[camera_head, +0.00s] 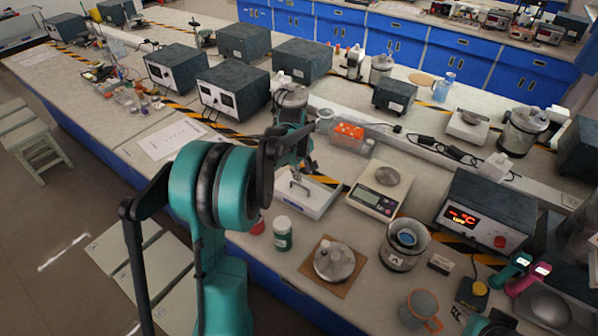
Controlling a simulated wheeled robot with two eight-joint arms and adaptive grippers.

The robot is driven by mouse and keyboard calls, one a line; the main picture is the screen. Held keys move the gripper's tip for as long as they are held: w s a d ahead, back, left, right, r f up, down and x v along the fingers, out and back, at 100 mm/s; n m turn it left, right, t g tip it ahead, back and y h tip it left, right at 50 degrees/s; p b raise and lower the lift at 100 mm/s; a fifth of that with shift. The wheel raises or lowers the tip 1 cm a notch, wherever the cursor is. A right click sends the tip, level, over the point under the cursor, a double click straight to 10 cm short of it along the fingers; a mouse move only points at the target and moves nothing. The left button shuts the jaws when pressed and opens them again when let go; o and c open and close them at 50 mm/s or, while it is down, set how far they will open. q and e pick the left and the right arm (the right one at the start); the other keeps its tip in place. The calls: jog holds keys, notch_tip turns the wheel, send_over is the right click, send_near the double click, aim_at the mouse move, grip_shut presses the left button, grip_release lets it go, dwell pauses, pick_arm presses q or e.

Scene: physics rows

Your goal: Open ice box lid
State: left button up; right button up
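A white box (318,203) with a raised handle on its top stands on the bench near the middle of the view; I take it to be the ice box. Its lid appears to be on. My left arm reaches in from the lower left, and my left gripper (303,163) points down just above and behind the handle. The fingers are small, dark and partly hidden by my arm, so I cannot tell whether they are open, or whether they touch the handle.
A balance (367,202) stands close to the box's right. A green-labelled jar (282,240) and a metal lid (334,268) on a brown board (309,268) are in front. An open metal vessel (402,259) and a heater unit (470,232) stand further right.

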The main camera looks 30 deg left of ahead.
aim_at(299, 186)
pick_arm(q)
jog(key=w+a+f, duration=0.1)
jog(key=f, duration=0.2)
jog(key=w+a+f+n, duration=0.1)
jog(key=f, duration=0.3)
jog(key=w+a+f+n, duration=0.1)
jog(key=f, duration=0.2)
jog(key=shift+w+a+f+g, duration=0.15)
jog(key=shift+w+a+g, duration=0.15)
jog(key=shift+w, duration=0.05)
pick_arm(e)
jog(key=shift+r, duration=0.3)
pick_arm(q)
jog(key=shift+c, duration=0.4)
grip_shut()
